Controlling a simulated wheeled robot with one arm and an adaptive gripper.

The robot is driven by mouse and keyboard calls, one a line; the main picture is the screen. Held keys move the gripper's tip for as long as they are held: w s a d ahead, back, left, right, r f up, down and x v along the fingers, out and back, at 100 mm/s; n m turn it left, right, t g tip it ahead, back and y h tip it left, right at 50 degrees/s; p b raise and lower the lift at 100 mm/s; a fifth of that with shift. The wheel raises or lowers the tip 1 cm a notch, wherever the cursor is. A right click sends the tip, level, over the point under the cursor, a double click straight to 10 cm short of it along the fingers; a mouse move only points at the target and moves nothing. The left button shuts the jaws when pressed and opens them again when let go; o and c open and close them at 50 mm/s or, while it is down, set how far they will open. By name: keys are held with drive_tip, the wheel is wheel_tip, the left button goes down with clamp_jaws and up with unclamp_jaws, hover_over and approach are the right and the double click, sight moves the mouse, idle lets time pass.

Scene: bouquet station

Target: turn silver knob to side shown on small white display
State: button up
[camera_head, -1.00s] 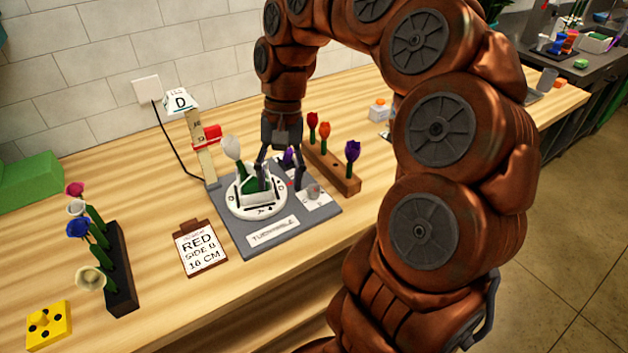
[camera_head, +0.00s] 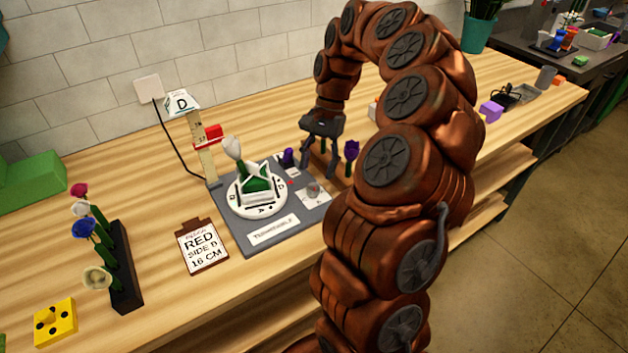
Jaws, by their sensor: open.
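The small silver knob (camera_head: 313,188) stands on a white plate at the right of the grey turntable base (camera_head: 262,237). The small white display (camera_head: 182,102) on top of the wooden post shows the letter D. The round white turntable (camera_head: 238,207) has letters round its rim and holds a white flower with green stem among white supports. My gripper (camera_head: 319,175) is open and empty, pointing down, with its fingertips just behind the knob in the picture. I cannot tell its height above the base. The knob's pointing direction is too small to read.
A flower rack with a purple tulip (camera_head: 351,151) stands partly hidden behind my gripper. A purple bud (camera_head: 288,157) is at the base's back edge. A card (camera_head: 202,246) reads RED, SIDE D, 16 CM. A black flower rack (camera_head: 124,270) stands left. Bare wood lies between card and rack.

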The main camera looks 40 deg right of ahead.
sight(314, 186)
drive_tip(key=shift+p+x, duration=0.55)
drive_tip(key=shift+x, duration=1.9)
drive_tip(key=shift+c, duration=0.4)
drive_tip(key=c, duration=1)
clamp_jaws()
